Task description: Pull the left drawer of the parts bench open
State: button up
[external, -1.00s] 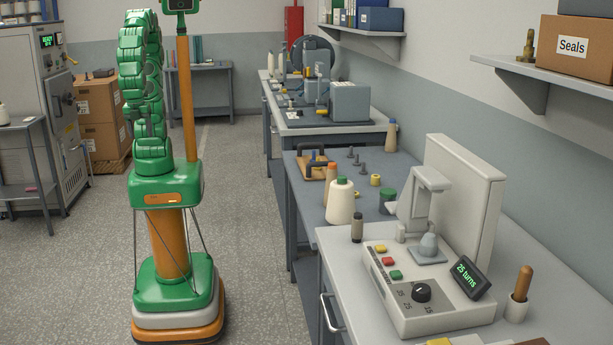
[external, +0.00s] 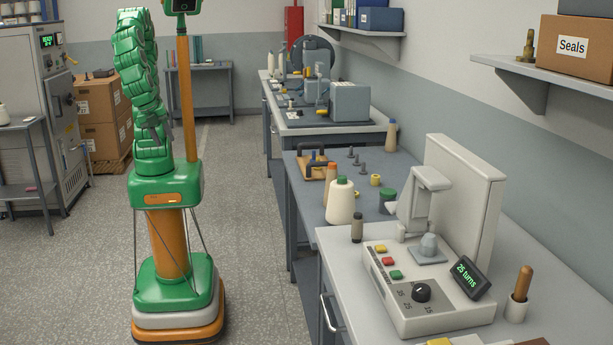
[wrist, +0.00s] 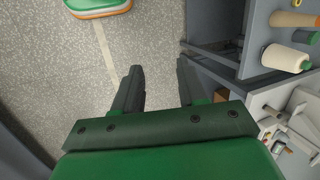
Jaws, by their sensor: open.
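A pale-topped bench (external: 338,247) stands at the front right in the external view. A light bar handle (external: 331,313) is on its aisle-side front, and the drawer outline around it is hard to make out. I cannot tell for certain which bench is the parts bench. My gripper (wrist: 157,76) is open and empty over the floor in the wrist view. In the external view it is small and partly lost among my folded green arm links, well left of the benches and far from the handle.
A grey bench (external: 310,200) with a cream thread cone (external: 341,202) stands behind the pale one. The pale bench carries a winder (external: 400,317) with a display. The aisle floor (external: 255,215) is clear. Boxes (external: 100,100) stand at the far left.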

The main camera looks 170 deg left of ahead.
jog(key=w+a+f+t+y, duration=0.1)
jog(key=w+a+f+y, duration=0.15)
jog(key=w+a, duration=0.75)
jog(key=w+a+f+y, duration=0.25)
jog(key=w+a, duration=0.55)
jog(key=w, duration=0.5)
jog(key=w+a+f+t+y, duration=0.1)
jog(key=w+a+f+y, duration=0.15)
jog(key=w+a, duration=0.7)
jog(key=w+a+f+m+t+y, duration=0.25)
jog(key=w+a+f, duration=0.25)
jog(key=w+f, duration=0.6)
jog(key=w+a+f+m+t+y, duration=0.15)
jog(key=w+a+f+t, duration=0.3)
jog(key=w+f, duration=0.7)
jog(key=w+a+f+g, duration=0.1)
jog(key=w+a+f, duration=0.1)
jog(key=a, duration=0.4)
jog(key=shift+a+m, duration=0.3)
jog(key=shift+a, duration=0.1)
jog(key=shift+r+h, duration=0.1)
jog(key=shift+h, duration=0.15)
grip_shut()
